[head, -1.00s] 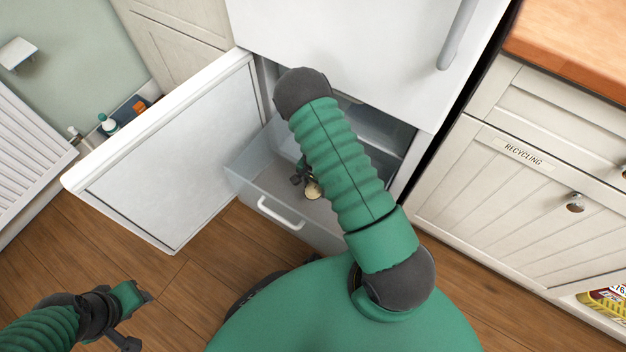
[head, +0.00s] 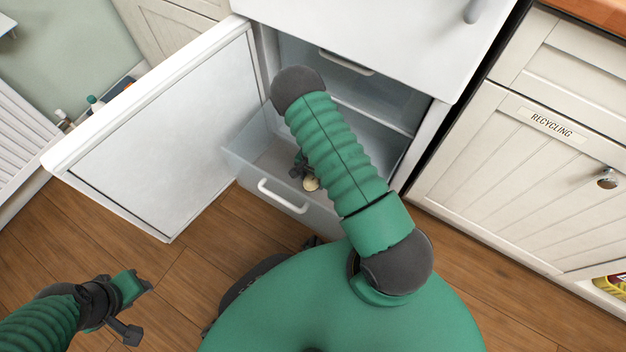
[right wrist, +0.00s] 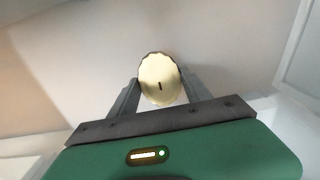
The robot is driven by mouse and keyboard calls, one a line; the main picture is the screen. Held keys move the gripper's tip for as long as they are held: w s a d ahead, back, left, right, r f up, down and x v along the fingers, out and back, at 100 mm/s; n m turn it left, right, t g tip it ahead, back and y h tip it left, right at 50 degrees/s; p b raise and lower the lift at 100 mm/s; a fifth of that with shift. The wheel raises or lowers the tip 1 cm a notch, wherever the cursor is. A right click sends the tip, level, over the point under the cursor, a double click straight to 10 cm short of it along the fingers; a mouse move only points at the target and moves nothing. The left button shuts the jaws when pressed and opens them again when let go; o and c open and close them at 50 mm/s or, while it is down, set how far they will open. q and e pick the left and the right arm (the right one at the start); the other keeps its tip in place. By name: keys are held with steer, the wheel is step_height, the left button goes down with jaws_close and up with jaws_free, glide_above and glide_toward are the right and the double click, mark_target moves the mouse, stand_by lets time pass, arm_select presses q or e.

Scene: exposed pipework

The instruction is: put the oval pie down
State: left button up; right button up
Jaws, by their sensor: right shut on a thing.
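The oval pie (head: 311,184) is pale cream. It sits between the fingers of my right gripper (head: 303,177), inside the open freezer drawer (head: 240,158). In the right wrist view the pie (right wrist: 160,79) shows with a fluted edge and a small dark slit, and both fingers of the gripper (right wrist: 159,88) close on its sides. My right arm hides part of the drawer and gripper in the head view. I cannot tell whether the pie touches the drawer floor. My left gripper (head: 141,308) is open and empty above the wooden floor.
The white freezer door (head: 160,135) stands open on the left. Another drawer (head: 346,62) is inside the freezer above. A cabinet labelled recycling (head: 530,170) stands on the right, and a white radiator (head: 18,130) is at far left.

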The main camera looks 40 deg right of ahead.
steer(key=shift+f, duration=0.2)
steer(key=o, duration=1.7)
steer(key=shift+r, duration=0.1)
step_height(320, 180, up, 12)
steer(key=p, duration=0.7)
steer(key=shift+s+r, duration=0.1)
steer(key=shift+r, duration=0.05)
